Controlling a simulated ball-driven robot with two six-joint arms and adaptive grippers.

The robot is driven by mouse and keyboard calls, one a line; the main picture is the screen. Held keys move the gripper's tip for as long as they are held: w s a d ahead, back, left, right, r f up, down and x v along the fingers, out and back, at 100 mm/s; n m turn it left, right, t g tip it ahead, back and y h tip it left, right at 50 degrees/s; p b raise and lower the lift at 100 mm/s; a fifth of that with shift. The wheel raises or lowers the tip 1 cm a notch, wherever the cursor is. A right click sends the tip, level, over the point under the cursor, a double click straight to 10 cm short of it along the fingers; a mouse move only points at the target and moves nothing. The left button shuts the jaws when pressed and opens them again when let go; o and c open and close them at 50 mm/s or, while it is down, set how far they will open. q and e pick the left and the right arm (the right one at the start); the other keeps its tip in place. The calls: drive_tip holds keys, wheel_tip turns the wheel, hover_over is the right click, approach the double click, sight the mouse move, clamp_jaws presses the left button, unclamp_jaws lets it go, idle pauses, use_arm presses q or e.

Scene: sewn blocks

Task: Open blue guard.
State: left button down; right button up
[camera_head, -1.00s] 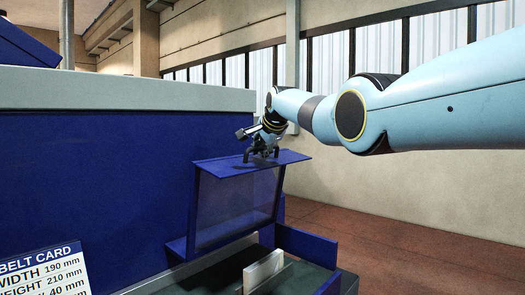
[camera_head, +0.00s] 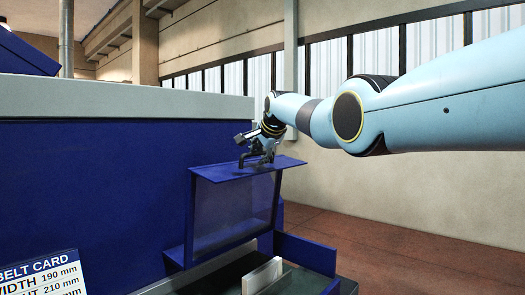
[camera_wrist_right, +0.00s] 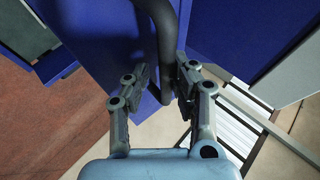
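The blue guard (camera_head: 233,213) stands on the belt housing, with a blue frame, a see-through panel and a flat top flange (camera_head: 215,174). Its dark handle (camera_wrist_right: 166,40) is a curved bar that runs between the fingers of my right gripper (camera_wrist_right: 166,80) in the wrist view. The guard's frame stands upright over the belt. My left gripper is not in view.
A large blue housing with a grey top edge (camera_head: 120,95) fills the left. A belt card (camera_head: 40,280) is at lower left. A pale block (camera_head: 262,275) stands on the dark belt below the guard, beside a blue side wall (camera_head: 305,252). Open floor lies to the right.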

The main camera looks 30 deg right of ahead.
drive_tip(key=v, duration=1.2)
drive_tip(key=shift+s+r, duration=0.1)
drive_tip(key=shift+c, duration=0.2)
